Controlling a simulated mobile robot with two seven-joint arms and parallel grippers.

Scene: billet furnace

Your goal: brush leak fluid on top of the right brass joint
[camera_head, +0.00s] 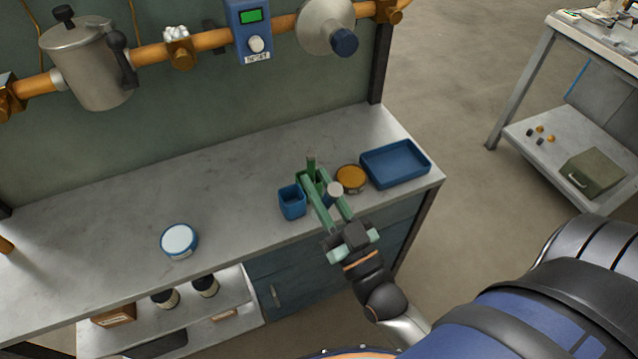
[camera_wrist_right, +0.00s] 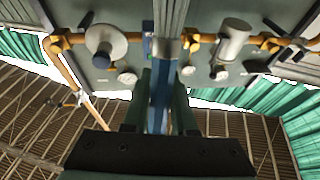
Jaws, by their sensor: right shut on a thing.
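The orange pipe carries brass joints. The right brass joint (camera_head: 388,13) is at the top edge of the head view, partly cut off. The middle brass joint (camera_head: 181,56) has white foam (camera_head: 177,33) on top. Another brass joint (camera_head: 8,97) is at the left edge. My right gripper (camera_head: 318,181) is over the bench, well below the pipe, its green fingers shut on what looks like the brush. In the right wrist view, a blue handle (camera_wrist_right: 158,100) lies between the fingers. The bristles are not clear. A jar with a pale lid (camera_head: 179,240) stands on the bench. My left gripper is not in view.
A blue cup (camera_head: 292,202) is just left of my right gripper. A regulator (camera_head: 325,25), blue meter (camera_head: 249,30) and metal pot (camera_head: 90,65) sit along the pipe. The middle of the bench is clear.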

